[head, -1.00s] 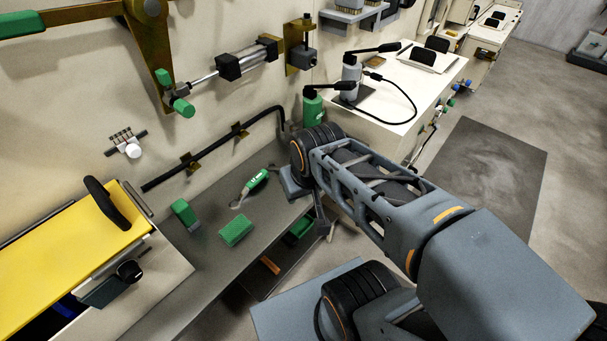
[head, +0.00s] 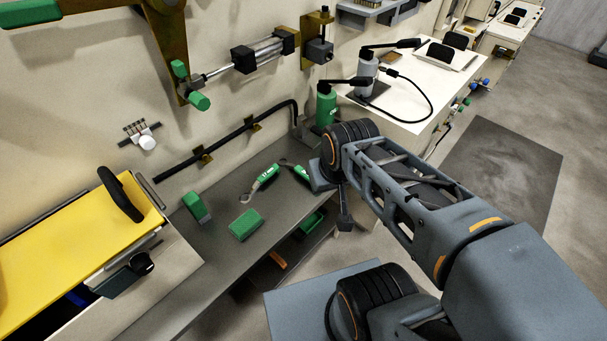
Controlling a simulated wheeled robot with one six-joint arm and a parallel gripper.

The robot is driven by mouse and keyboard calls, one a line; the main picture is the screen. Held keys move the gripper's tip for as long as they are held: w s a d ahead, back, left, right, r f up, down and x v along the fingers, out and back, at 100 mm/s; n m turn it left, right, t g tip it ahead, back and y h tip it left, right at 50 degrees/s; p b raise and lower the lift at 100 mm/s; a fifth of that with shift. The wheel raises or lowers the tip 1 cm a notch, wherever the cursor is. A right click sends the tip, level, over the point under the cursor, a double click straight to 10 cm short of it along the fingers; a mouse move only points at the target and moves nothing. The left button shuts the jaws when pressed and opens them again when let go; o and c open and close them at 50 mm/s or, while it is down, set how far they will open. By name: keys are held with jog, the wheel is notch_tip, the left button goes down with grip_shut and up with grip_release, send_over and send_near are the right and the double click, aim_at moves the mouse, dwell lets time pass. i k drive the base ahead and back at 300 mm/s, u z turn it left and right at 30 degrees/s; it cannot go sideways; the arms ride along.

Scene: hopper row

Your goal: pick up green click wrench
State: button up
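Two green-handled tools lie on the grey bench in the head view. One wrench (head: 264,177) has its grey head toward the lower left. The other tool (head: 301,172) lies just to its right, its grey end toward the upper left and its right end close to or behind my arm. I cannot tell which one is the click wrench. My gripper (head: 345,219) hangs below my wrist, right of both tools, near the bench's right edge. It is small and dark here, so its fingers cannot be made out. It appears apart from the tools.
A green block (head: 246,225) and another green-and-grey item (head: 196,207) sit on the grey bench (head: 222,252). A green bottle-shaped part (head: 326,106) with a black lever stands behind my arm. A black rail (head: 225,140) runs along the wall. A yellow-topped unit (head: 75,240) stands left.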

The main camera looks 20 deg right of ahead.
aim_at(298, 169)
jog(key=z, duration=0.05)
jog(key=k, duration=0.5)
jog(key=z, duration=0.95)
jog(key=i, duration=0.7)
jog(key=u, duration=1.8)
